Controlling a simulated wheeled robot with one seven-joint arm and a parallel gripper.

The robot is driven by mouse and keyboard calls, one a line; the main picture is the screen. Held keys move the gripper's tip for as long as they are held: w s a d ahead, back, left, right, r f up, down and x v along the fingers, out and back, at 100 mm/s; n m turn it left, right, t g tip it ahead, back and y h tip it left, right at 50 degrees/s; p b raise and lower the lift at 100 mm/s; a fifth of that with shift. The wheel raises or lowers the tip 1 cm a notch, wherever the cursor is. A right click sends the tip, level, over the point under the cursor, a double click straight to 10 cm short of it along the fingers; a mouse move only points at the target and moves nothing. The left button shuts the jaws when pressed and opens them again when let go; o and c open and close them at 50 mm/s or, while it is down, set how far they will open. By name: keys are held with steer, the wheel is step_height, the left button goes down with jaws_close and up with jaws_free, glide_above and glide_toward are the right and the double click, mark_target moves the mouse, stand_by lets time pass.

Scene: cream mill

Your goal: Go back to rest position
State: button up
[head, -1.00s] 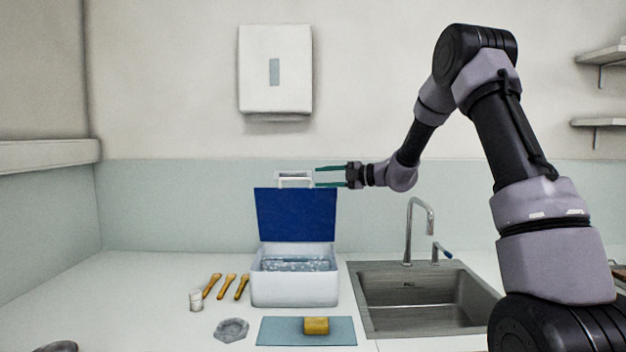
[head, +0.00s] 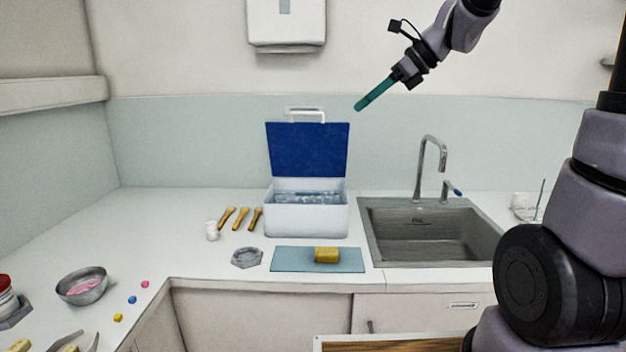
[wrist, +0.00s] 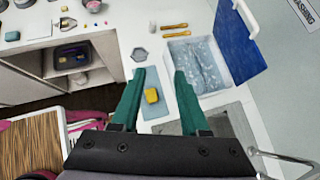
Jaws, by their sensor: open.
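My gripper (head: 374,95) is raised in the air above and to the right of the cooler box, in front of the back wall. In the wrist view its two green fingers (wrist: 158,75) are spread apart with nothing held between them. The white cooler box (head: 306,217) stands on the counter with its blue-lined lid (head: 307,150) open upright. Clear bluish contents (wrist: 200,66) show inside it. A yellow block (head: 327,254) lies on a blue-grey mat (head: 290,260) in front of the box.
A sink (head: 430,235) with a tap (head: 425,160) lies right of the box. Wooden-handled tools (head: 240,218), a small white jar (head: 212,231) and a grey dish (head: 247,258) sit to its left. A metal bowl (head: 82,286) stands farther left. A wall dispenser (head: 287,22) hangs above.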

steer(key=s+d+f+n+t+h, duration=0.1)
steer(key=s+d+n+t+h, duration=0.2)
steer(key=s+d+n+h, duration=0.4)
steer(key=s+d+n, duration=0.5)
steer(key=s+n, duration=0.4)
steer(key=n, duration=0.2)
steer(key=shift+s+d+f, duration=0.2)
steer(key=shift+s+d, duration=0.1)
